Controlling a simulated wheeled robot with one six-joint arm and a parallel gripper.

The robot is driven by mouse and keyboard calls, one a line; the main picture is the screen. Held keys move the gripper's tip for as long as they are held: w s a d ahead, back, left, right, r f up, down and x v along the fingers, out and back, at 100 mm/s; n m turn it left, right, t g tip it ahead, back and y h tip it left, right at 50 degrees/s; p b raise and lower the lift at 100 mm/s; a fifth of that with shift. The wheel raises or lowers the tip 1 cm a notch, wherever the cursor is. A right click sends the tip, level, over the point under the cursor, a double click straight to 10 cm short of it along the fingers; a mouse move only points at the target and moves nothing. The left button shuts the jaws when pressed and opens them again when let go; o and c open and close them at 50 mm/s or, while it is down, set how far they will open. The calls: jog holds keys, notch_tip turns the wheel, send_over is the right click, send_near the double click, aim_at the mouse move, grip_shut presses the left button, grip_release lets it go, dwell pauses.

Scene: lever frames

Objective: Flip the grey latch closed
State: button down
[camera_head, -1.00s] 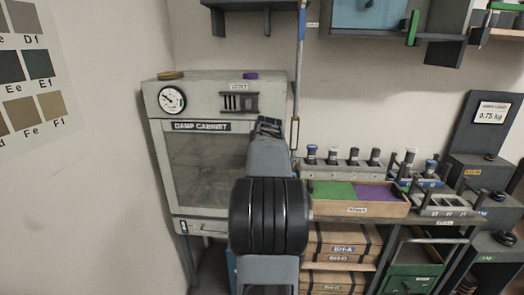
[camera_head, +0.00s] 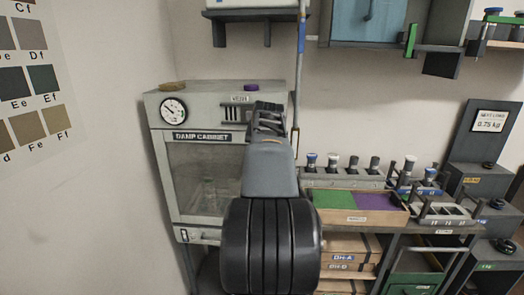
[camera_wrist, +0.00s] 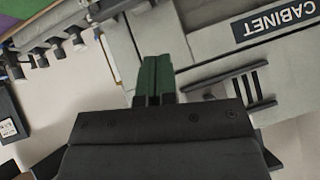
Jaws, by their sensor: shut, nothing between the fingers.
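The grey damp cabinet (camera_head: 228,100) stands at the left, with a glass door (camera_head: 198,180) that looks shut. I cannot pick out the grey latch for sure; my arm hides the door's right edge in the head view. My gripper (camera_head: 266,112) is in front of the cabinet's upper right part, right of the dark slotted vent (camera_head: 237,120). In the wrist view my gripper's green fingers (camera_wrist: 157,65) are shut together and empty. The vent (camera_wrist: 258,90) and the upside-down cabinet sign (camera_wrist: 268,25) lie to their right. I cannot tell whether the fingers touch the cabinet.
Right of the cabinet is a bench with a green and purple tray (camera_head: 362,215) and a rack of several bottles (camera_head: 345,177). A thin upright pole (camera_head: 299,70) stands behind my gripper. A shelf (camera_head: 257,15) and a blue wall cabinet (camera_head: 368,22) hang above.

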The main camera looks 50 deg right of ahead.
jog(key=shift+w+v, duration=0.2)
jog(key=shift+v, duration=1.4)
jog(key=shift+a, duration=0.15)
jog(key=a+f+n+g+y, duration=0.2)
jog(key=a+f+n+y, duration=0.1)
jog(key=a+f, duration=0.85)
jog(key=s+a+f+n+y, duration=0.1)
jog(key=s+a+f+n, duration=0.2)
jog(key=a, duration=1)
jog(key=s+a+f+n+g+y, duration=0.1)
jog(key=s+a+f+n, duration=0.3)
jog(key=a, duration=1)
notch_tip(320, 180, down, 3)
jog(key=n+y, duration=0.1)
jog(key=n, duration=0.1)
jog(key=shift+f+n+y, duration=0.25)
jog(key=shift+n+y, duration=0.05)
